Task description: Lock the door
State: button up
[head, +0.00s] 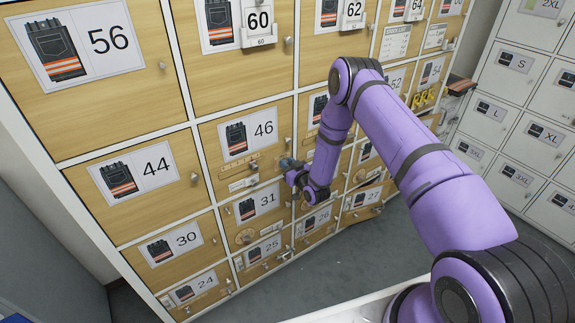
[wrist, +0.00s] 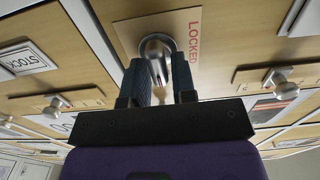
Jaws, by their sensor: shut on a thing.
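In the wrist view, a round metal lock knob (wrist: 157,43) sits on a wooden door plate beside a red printed "LOCKED" label (wrist: 194,38). My gripper (wrist: 160,82) has its two dark ribbed fingers on either side of the knob's turn piece, closed on it. The fingers hide part of that piece. In the head view, my gripper (head: 287,164) is at the locker front, by the lower right of door 46 (head: 245,138) and above door 31 (head: 252,208). My wrist hides the knob there, and its exact door is hard to tell.
Other metal knobs on wooden plates stick out left (wrist: 55,106) and right (wrist: 279,82) of my gripper in the wrist view. White lockers (head: 515,120) stand at the right. Grey floor (head: 350,255) in front of the wooden lockers is clear.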

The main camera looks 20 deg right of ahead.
jog(key=shift+n, duration=0.3)
jog(key=n, duration=0.3)
jog(key=shift+a+n, duration=0.25)
jog(key=shift+n, duration=0.05)
jog(key=shift+s+a+f+n, duration=0.1)
jog(key=shift+f+n, duration=0.1)
jog(key=shift+n, duration=2.05)
jog(key=shift+a+f+n, duration=0.1)
jog(key=shift+f+n, duration=0.05)
jog(key=shift+n, duration=2.15)
jog(key=shift+s+a+f+n, duration=0.1)
jog(key=shift+f+n, duration=0.1)
jog(key=shift+n, duration=2.05)
jog(key=o, duration=0.8)
jog(key=shift+c, duration=0.2)
